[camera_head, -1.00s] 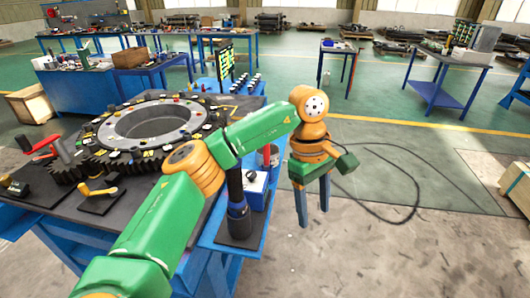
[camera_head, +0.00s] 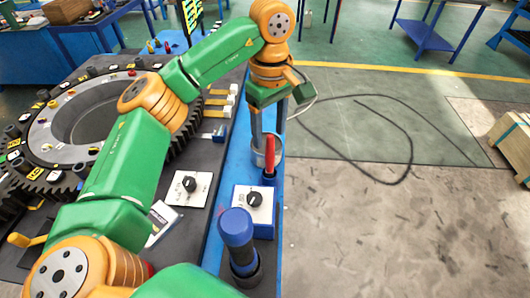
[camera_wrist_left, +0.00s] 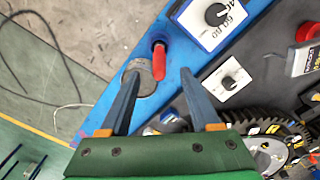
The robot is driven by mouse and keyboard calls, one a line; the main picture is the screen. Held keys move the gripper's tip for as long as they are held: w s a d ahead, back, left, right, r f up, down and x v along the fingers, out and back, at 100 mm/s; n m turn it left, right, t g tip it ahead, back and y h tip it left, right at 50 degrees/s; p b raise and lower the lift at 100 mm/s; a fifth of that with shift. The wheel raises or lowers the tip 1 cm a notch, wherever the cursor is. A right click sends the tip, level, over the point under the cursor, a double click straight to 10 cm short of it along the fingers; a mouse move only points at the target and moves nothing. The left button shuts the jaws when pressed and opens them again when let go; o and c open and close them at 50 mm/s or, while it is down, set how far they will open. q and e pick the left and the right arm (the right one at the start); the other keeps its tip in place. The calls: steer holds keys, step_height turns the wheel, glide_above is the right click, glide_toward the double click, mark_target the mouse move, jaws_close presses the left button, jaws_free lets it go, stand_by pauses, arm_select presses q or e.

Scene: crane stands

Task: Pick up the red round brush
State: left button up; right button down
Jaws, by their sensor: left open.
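A slim red piece with a dark blue lower part, which looks like the red round brush (camera_head: 269,152), stands on the blue table edge. In the left wrist view the red piece (camera_wrist_left: 158,61) shows from above, beside a round grey metal cup (camera_wrist_left: 141,74). I cannot tell whether it touches the cup. My left gripper (camera_head: 269,138) is open and points down over this edge. In the left wrist view its fingers (camera_wrist_left: 160,74) are spread, with the red piece between and beyond their tips and nothing held. My right gripper is not in view.
A white-topped blue box with a black knob (camera_head: 255,200) and a thick dark blue upright cylinder (camera_head: 237,230) stand nearer on the edge. A large dark gear ring (camera_head: 60,120) fills the left of the table. The floor on the right is open, with a black cable.

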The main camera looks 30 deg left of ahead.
mark_target(270, 149)
arm_select(q)
step_height(270, 149, down, 5)
steer(key=shift+d+f+p, duration=0.15)
steer(key=shift+f+p, duration=0.05)
steer(key=shift+p, duration=0.5)
steer(key=shift+f, duration=0.2)
jaws_close()
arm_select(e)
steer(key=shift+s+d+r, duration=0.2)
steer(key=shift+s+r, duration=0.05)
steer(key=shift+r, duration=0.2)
